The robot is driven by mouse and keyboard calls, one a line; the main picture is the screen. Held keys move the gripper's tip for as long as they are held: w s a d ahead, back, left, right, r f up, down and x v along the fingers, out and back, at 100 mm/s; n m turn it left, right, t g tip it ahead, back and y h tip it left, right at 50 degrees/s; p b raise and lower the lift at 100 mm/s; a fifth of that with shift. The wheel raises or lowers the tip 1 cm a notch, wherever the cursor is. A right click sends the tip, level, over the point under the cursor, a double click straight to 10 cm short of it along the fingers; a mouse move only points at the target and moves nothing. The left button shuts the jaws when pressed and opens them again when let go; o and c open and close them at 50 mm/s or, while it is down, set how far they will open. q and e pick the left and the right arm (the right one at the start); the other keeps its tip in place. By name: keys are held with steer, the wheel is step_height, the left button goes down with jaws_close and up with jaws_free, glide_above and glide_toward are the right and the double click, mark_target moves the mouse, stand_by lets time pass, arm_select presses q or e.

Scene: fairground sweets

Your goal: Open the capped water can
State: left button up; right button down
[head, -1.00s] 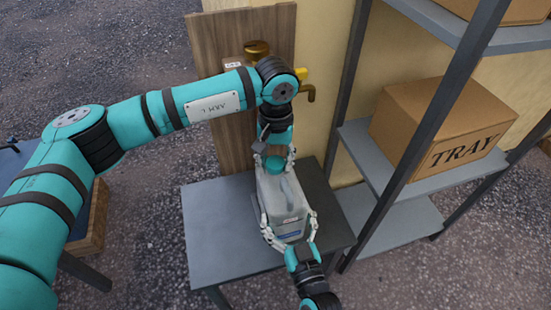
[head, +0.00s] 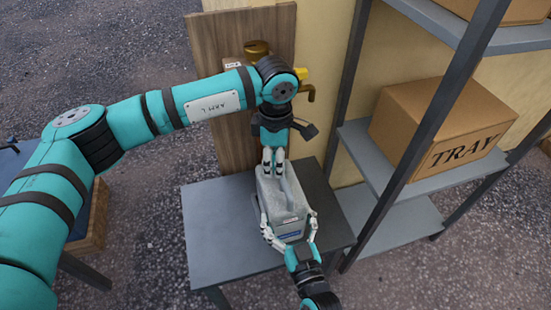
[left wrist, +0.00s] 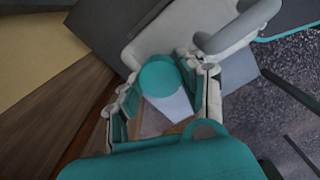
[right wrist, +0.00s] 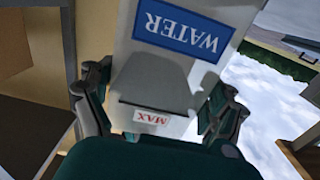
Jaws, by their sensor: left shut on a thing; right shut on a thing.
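The water can (head: 285,203) is a pale grey jug with a handle, on a small grey table. In the right wrist view the can (right wrist: 165,75) shows a blue WATER label and a MAX mark. My right gripper (head: 289,228) is shut around the can's lower body from the front. My left gripper (head: 273,172) reaches down from above and is shut on the teal cap (left wrist: 160,75), which sits between its fingers in the left wrist view. The fingers hide the cap in the head view. I cannot tell whether the cap is loose on the neck.
The grey table (head: 215,240) has bare room left of the can. Behind it stands a wooden board (head: 228,150) with a brass tap (head: 309,90). A grey shelf (head: 390,215) with a TRAY box (head: 410,115) stands close on the right.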

arm_select(q)
steer(key=n, duration=1.3)
steer(key=shift+n, duration=0.3)
steer(key=n, duration=1.1)
steer(key=shift+r+n, duration=0.1)
steer(key=shift+n, duration=0.3)
steer(key=shift+r, duration=0.2)
steer(key=shift+r, duration=0.9)
steer(key=shift+r, duration=0.1)
